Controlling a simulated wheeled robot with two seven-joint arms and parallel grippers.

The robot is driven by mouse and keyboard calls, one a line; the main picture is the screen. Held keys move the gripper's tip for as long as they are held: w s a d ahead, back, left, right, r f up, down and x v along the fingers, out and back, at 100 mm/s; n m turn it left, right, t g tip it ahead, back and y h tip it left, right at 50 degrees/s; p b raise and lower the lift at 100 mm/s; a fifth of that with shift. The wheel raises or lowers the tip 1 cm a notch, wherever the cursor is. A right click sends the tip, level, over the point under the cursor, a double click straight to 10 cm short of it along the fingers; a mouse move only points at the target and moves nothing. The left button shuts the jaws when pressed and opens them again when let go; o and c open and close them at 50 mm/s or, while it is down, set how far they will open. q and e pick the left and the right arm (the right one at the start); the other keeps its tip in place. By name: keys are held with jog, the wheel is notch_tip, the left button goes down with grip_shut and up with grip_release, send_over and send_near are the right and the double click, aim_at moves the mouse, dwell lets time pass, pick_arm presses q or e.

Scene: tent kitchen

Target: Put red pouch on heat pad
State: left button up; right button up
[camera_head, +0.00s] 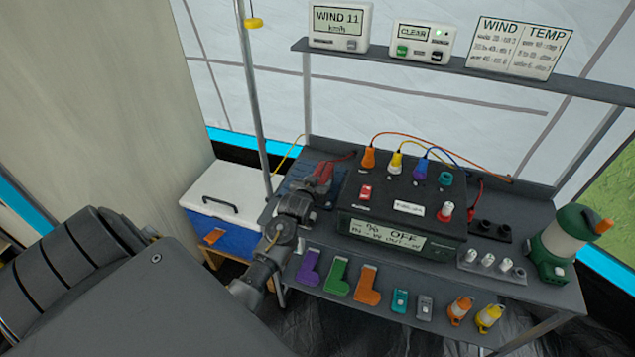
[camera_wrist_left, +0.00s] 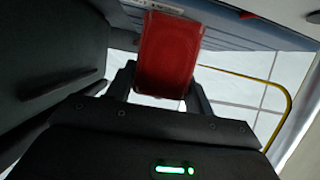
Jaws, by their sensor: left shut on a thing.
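My left gripper (camera_head: 307,187) is at the left end of the grey bench, beside the black power box. It is shut on the red pouch (camera_wrist_left: 168,55), which fills the space between its fingers in the left wrist view. In the head view a small red part (camera_head: 323,171) shows just past the fingertips, partly hidden by the gripper. A dark blue pad, probably the heat pad (camera_head: 304,168), lies on the bench behind and around the gripper. I cannot tell whether the pouch touches it. My right gripper is not in view.
The power box (camera_head: 385,213) with plugs and a display stands close right of the gripper. A white-lidded blue cooler (camera_head: 228,195) stands left of the bench. A green lantern (camera_head: 565,240) stands at the right end. Several coloured items (camera_head: 338,275) fill the lower front shelf.

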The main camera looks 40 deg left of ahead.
pick_arm(q)
jog(key=o, duration=1.6)
jog(key=shift+f, duration=0.1)
jog(key=v, duration=1.2)
